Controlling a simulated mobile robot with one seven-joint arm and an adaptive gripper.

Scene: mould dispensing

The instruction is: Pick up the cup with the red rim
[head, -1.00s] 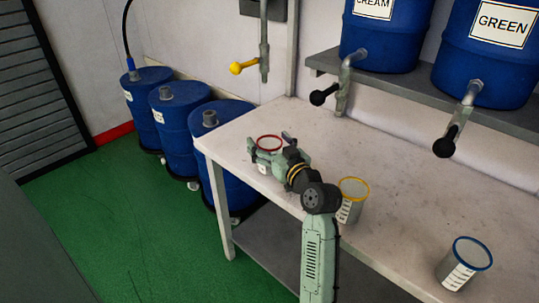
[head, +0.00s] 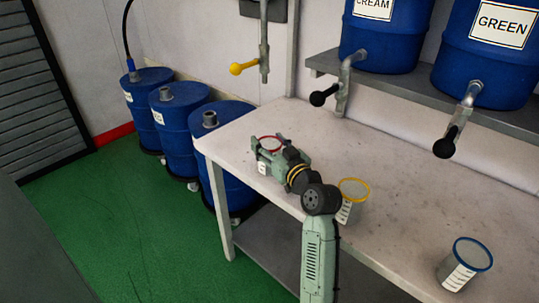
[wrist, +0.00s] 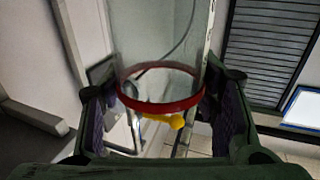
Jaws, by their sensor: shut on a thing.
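The cup with the red rim (head: 265,140) stands on the left end of the table, partly hidden behind my gripper (head: 268,145) in the head view. In the wrist view the red rim (wrist: 160,104) sits between my two fingers (wrist: 163,112), and the cup body looks clear. The fingers are closed in on the cup's sides. A cup with a yellow rim (head: 352,205) stands to the right of my arm, and a cup with a blue rim (head: 466,265) stands further right near the front edge.
The table (head: 400,235) is otherwise bare. A yellow-handled tap (head: 245,67) hangs above its back left. Cream (head: 380,45) and green (head: 487,60) drums with black-handled taps stand on a shelf behind. Blue drums (head: 218,150) stand on the floor at left.

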